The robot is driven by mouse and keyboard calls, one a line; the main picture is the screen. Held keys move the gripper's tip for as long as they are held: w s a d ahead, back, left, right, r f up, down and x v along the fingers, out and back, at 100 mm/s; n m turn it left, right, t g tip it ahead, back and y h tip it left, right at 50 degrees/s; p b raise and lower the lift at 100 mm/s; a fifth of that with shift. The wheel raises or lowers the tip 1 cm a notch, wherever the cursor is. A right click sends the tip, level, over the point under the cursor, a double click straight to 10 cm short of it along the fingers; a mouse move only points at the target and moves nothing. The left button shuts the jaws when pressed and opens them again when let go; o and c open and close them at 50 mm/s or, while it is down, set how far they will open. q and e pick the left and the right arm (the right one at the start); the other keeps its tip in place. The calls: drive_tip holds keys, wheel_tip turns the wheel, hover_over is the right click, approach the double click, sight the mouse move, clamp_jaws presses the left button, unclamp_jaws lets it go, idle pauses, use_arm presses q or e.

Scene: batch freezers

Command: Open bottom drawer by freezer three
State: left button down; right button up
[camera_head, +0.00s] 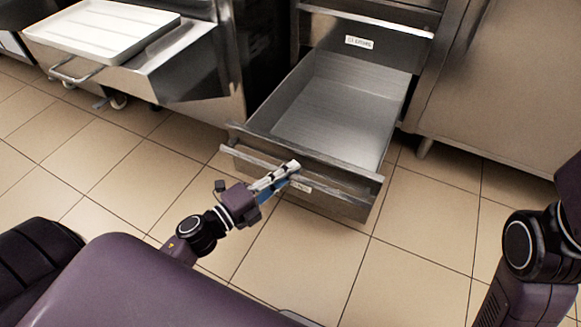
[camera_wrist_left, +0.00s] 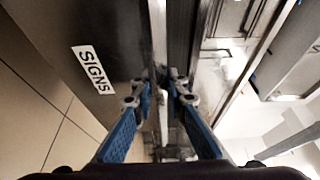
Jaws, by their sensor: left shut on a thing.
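The bottom drawer (camera_head: 335,115) is pulled far out of its steel cabinet in the head view, and its bare metal inside looks empty. Its front carries a long bar handle (camera_head: 335,192) and a small white label, which reads SIGNS in the left wrist view (camera_wrist_left: 93,69). My left gripper (camera_head: 289,171) is shut on the handle near its middle. In the left wrist view, the blue-padded fingers (camera_wrist_left: 162,88) close on either side of the bar. My right arm shows at the right edge, but its gripper is out of view.
Another labelled drawer (camera_head: 362,42) above is shut. A white tray (camera_head: 100,30) rests on a steel unit at upper left. A steel cabinet (camera_head: 500,95) on legs stands to the right. The tiled floor (camera_head: 425,240) before the drawer is clear.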

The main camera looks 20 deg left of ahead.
use_arm(q)
drive_tip(key=c, duration=2.2)
unclamp_jaws()
drive_tip(key=shift+o, duration=0.2)
drive_tip(key=v, duration=1.2)
